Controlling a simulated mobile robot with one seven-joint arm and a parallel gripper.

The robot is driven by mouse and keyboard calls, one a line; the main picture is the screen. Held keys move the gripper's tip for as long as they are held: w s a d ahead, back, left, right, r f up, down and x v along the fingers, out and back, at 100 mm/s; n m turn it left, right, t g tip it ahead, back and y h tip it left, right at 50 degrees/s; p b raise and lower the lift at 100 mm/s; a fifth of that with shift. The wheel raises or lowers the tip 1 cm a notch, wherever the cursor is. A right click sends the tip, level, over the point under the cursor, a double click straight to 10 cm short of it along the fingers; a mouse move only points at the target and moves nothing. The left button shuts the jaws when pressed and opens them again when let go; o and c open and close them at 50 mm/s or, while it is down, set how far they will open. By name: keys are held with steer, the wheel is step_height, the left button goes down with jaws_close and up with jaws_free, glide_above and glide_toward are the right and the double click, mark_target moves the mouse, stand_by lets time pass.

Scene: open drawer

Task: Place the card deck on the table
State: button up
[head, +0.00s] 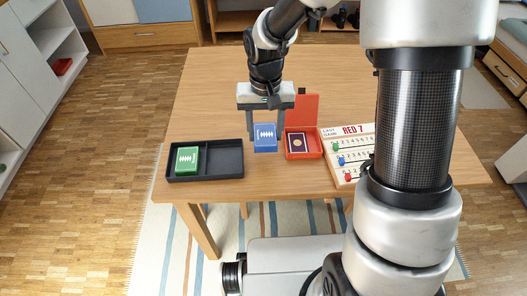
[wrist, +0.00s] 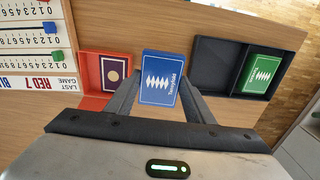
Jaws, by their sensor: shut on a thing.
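A blue card deck (head: 265,139) with a white pattern is between the fingers of my gripper (head: 266,122), over the table (head: 220,85). In the wrist view the deck (wrist: 161,78) sits between the two grey fingers, which are shut on its sides. I cannot tell whether its lower end touches the table. A green card deck (head: 187,160) lies in the left compartment of the black tray (head: 225,174). A dark purple deck (head: 297,142) lies in the open red box (head: 305,108).
The black tray's right compartment is empty. A white score board (head: 341,165) with green, blue and red pegs lies right of the red box. The table's back left is clear. Shelves and cabinets stand around the room.

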mark_target(265, 157)
steer(key=shift+f+b, duration=0.75)
steer(key=shift+f, duration=2.85)
steer(key=shift+f, duration=0.2)
steer(key=o, duration=1.1)
